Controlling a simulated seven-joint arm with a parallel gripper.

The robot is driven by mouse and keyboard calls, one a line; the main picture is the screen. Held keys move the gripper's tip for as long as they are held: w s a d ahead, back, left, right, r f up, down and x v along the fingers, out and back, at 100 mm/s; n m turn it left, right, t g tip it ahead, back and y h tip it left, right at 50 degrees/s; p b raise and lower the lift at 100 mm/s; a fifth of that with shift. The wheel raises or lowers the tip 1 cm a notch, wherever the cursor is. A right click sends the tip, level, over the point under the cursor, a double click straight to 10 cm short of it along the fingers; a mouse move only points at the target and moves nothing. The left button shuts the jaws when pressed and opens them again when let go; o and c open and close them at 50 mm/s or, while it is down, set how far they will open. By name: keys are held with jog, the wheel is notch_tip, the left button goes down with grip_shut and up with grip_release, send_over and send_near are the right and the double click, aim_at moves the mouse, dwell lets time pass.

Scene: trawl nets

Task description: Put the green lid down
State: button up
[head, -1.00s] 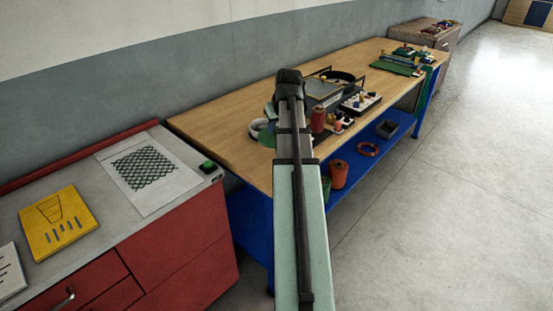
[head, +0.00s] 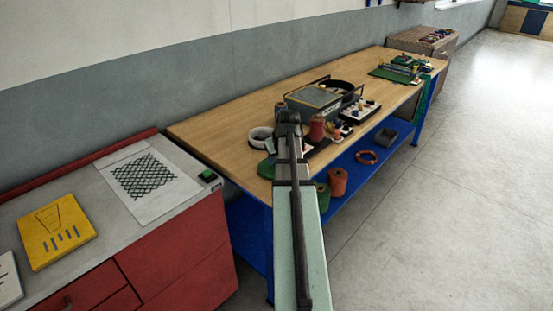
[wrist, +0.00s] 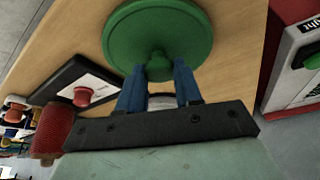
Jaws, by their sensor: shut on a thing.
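The green lid (wrist: 157,32) is a round disc with a knob, seen in the wrist view with its face toward my gripper. My gripper (wrist: 158,72) has its blue fingers shut on the lid's knob. In the head view the lid (head: 266,169) shows partly behind my arm, near the left front edge of the wooden workbench (head: 215,125). The fingers are hidden there by my arm. I cannot tell whether the lid touches the bench top.
A white round container (head: 260,137) stands just behind the lid. A red cabinet (head: 185,245) with a green-button box (head: 208,177) stands left. The bench's left end is clear.

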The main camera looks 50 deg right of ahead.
jog(key=shift+f, duration=0.2)
jog(key=o, duration=1)
jog(key=shift+r, duration=0.1)
jog(key=v, duration=1.2)
